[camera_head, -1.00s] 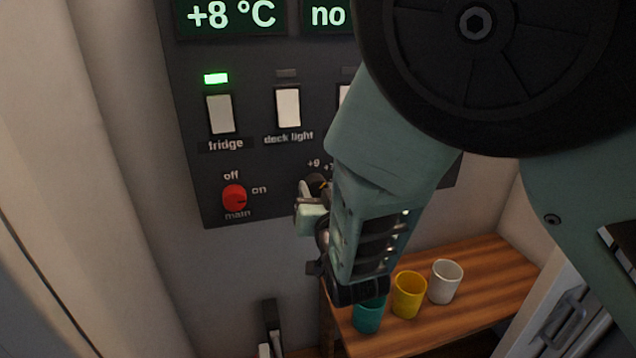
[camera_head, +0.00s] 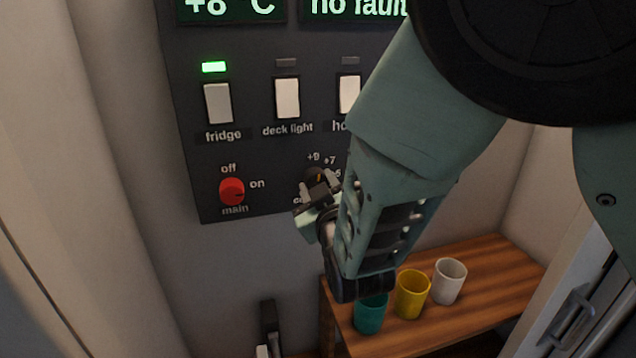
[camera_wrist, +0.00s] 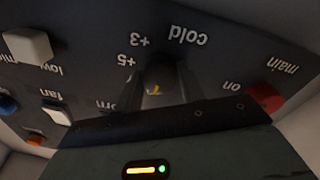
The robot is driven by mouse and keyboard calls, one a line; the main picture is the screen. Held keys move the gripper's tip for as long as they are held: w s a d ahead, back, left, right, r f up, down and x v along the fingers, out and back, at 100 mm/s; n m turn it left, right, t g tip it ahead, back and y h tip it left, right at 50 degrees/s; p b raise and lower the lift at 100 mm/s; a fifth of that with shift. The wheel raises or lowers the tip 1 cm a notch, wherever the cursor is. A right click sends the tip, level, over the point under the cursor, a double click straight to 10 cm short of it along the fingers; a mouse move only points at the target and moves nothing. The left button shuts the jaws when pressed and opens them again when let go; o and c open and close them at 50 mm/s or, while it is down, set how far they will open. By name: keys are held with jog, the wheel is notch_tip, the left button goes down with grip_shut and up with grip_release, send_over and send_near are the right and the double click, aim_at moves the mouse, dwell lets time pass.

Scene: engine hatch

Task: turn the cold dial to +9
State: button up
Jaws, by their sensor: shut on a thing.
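The cold dial (camera_head: 315,172) is a small dark knob low on the panel, with a yellow-orange mark. The labels +9 and +7 show above it, and other labels are partly covered. My gripper (camera_head: 320,186) is at the panel, shut on the dial. In the wrist view, which is upside down, the dial (camera_wrist: 157,82) sits between my fingers with its yellow mark showing. The words cold, +3 and +5 are readable beside it there. My fingers hide much of the dial, and I cannot tell exactly which number the mark points to.
The red main switch (camera_head: 232,191) is left of the dial. Above are the fridge switch (camera_head: 218,103), with a green lamp lit, and the deck light switch (camera_head: 287,98). A wooden shelf (camera_head: 480,270) below holds teal, yellow (camera_head: 412,294) and white cups.

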jog(key=shift+f+n, duration=0.1)
jog(key=shift+n, duration=0.5)
jog(key=o, duration=1)
jog(key=shift+c, duration=0.2)
jog(key=b+v, duration=0.8)
jog(key=v, duration=0.4)
jog(key=shift+s+f, duration=0.2)
jog(key=shift+s, duration=0.05)
jog(key=shift+b+v, duration=2.45)
jog(key=shift+b, duration=1.6)
